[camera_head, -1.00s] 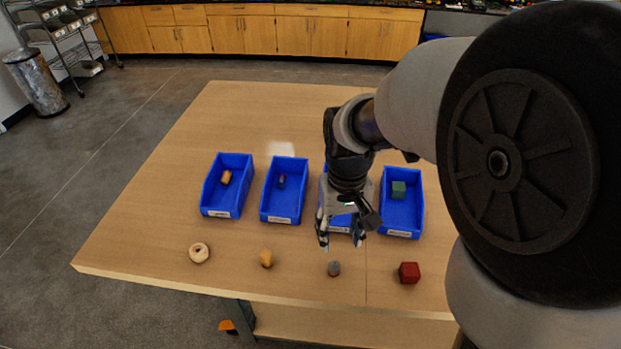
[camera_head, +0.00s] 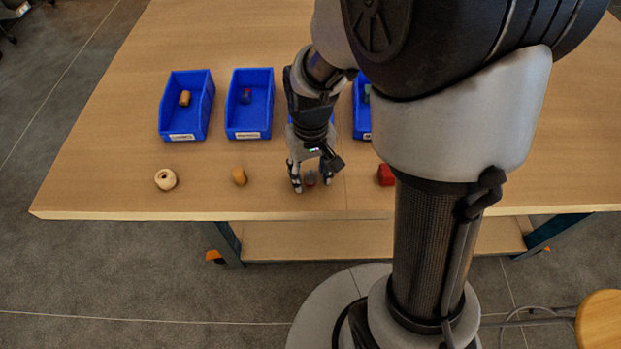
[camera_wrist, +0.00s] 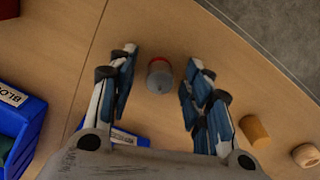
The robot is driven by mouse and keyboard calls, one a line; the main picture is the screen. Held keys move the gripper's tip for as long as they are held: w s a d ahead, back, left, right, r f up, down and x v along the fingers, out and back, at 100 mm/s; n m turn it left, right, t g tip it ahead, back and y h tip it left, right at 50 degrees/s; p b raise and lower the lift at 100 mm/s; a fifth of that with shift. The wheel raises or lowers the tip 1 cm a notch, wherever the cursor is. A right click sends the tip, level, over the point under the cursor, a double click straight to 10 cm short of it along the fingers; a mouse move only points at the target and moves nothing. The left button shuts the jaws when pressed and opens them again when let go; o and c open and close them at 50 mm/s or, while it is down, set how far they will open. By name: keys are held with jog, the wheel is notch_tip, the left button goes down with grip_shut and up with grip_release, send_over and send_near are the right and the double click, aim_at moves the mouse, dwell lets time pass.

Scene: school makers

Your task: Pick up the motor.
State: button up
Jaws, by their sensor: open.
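The motor (camera_wrist: 159,80) is a small grey cylinder with a reddish end, on the wooden table (camera_head: 110,165) near its front edge. In the head view the motor (camera_head: 310,179) shows between the fingers of my gripper (camera_head: 310,183). In the wrist view my gripper (camera_wrist: 160,85) is open, with one finger on each side of the motor and a gap on both sides. The motor lies toward the fingertips. I cannot tell the exact height of the fingertips above the table.
A red block (camera_head: 386,175) stands right of the motor; an orange-tan cylinder (camera_head: 239,176) and a pale round piece (camera_head: 166,179) stand left. My arm hides others partly. A wooden stool (camera_head: 601,318) is at lower right.

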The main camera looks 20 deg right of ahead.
grip_shut()
dwell(0.6)
jog(key=shift+r, duration=0.1)
